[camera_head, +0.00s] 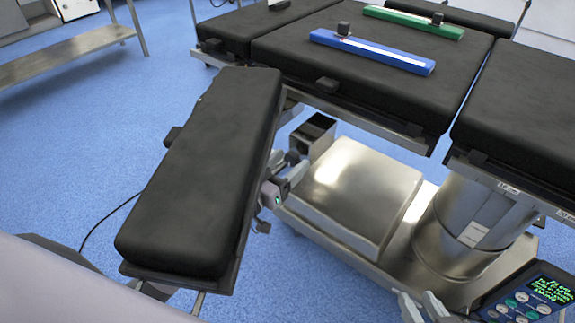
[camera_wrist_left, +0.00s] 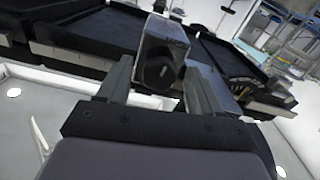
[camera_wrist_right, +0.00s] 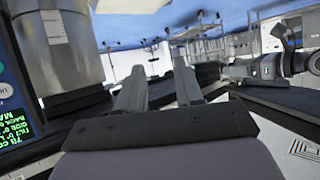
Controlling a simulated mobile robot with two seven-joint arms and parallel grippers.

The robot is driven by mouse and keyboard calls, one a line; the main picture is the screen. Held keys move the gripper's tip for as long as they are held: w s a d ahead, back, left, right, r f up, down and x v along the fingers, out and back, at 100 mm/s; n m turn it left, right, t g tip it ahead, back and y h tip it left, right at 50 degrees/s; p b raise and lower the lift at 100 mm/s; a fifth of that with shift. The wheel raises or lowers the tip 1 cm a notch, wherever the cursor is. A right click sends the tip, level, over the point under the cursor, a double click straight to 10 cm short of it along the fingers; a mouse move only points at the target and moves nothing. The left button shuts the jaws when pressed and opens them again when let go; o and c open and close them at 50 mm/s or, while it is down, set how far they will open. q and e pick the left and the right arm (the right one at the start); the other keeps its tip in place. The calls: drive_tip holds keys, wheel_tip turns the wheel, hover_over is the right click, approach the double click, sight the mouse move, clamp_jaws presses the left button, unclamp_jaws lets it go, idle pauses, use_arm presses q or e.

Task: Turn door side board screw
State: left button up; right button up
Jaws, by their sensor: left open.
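The black side board (camera_head: 205,165) is a long padded panel angled beside the operating table. A dark screw knob (camera_head: 293,157) sits near its right edge; the left wrist view shows a grey block with a round dark knob (camera_wrist_left: 160,70). My left gripper (camera_head: 284,172) is open beside the board's right edge. Its fingers (camera_wrist_left: 158,85) stand on either side of the block; I cannot tell whether they touch it. My right gripper (camera_head: 425,306) is low at the bottom of the head view. Its fingers (camera_wrist_right: 158,85) are apart with nothing between them.
The black table top (camera_head: 340,75) holds a blue bar (camera_head: 370,52) and a green bar (camera_head: 415,22). The metal base (camera_head: 355,190) and column (camera_head: 470,225) stand below. A control panel (camera_head: 535,295) is right of my right gripper.

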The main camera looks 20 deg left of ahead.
use_arm(q)
drive_tip(key=shift+w+d, duration=0.1)
drive_tip(key=shift+c, duration=0.3)
drive_tip(key=c, duration=1)
drive_tip(key=shift+r+m+p, duration=0.2)
drive_tip(key=shift+m+p, duration=0.7)
drive_tip(key=shift+m, duration=0.5)
drive_tip(key=shift+f, duration=0.2)
use_arm(e)
drive_tip(key=shift+s+d+f+h, duration=0.3)
drive_tip(key=shift+d+f+h, duration=0.1)
drive_tip(key=shift+d, duration=0.35)
use_arm(q)
drive_tip(key=o, duration=1)
drive_tip(key=shift+o, duration=0.3)
